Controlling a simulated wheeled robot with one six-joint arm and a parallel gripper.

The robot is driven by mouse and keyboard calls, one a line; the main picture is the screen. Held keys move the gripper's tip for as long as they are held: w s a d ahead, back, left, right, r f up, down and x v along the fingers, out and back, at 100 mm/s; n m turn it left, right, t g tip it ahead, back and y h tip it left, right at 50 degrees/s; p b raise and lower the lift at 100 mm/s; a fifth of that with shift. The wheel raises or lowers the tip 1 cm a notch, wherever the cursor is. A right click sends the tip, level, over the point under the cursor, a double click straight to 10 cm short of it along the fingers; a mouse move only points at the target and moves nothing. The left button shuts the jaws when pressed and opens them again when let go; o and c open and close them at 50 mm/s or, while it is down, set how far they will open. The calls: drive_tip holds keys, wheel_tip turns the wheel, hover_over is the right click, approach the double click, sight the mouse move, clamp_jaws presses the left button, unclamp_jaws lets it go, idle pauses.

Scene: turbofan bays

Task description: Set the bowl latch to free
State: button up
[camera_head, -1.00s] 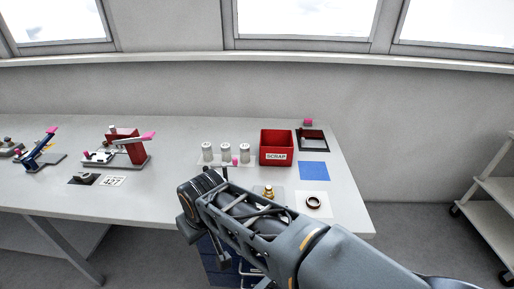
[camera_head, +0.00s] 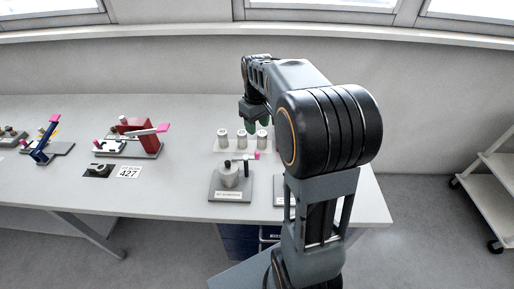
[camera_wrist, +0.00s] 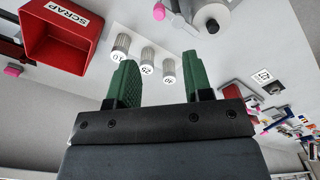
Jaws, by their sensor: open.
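A grey metal bowl (camera_head: 228,177) stands on a grey base plate near the table's front edge in the head view. A dark post with a pink-tipped lever (camera_head: 257,155) is just behind and right of it; I take this for the latch, but its setting cannot be told. In the wrist view the bowl (camera_wrist: 208,14) is cut off at the top edge, with a pink tip (camera_wrist: 159,12) left of it. My gripper (camera_wrist: 158,68) has two green fingers spread apart, empty. In the head view the gripper (camera_head: 259,124) is above the canisters, behind the bowl, partly hidden by my arm.
Several pale canisters (camera_head: 242,141) stand in a row under my gripper. A red SCRAP bin (camera_wrist: 62,32) is beside them in the wrist view; my arm hides it in the head view. A red press-like fixture (camera_head: 140,136) and blue lever fixture (camera_head: 45,140) stand left.

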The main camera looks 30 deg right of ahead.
sight(257, 152)
wheel_tip(257, 152, down, 13)
drive_tip(key=shift+f+p, duration=0.2)
drive_tip(key=shift+p, duration=0.7)
drive_tip(key=shift+c, duration=0.4)
clamp_jaws()
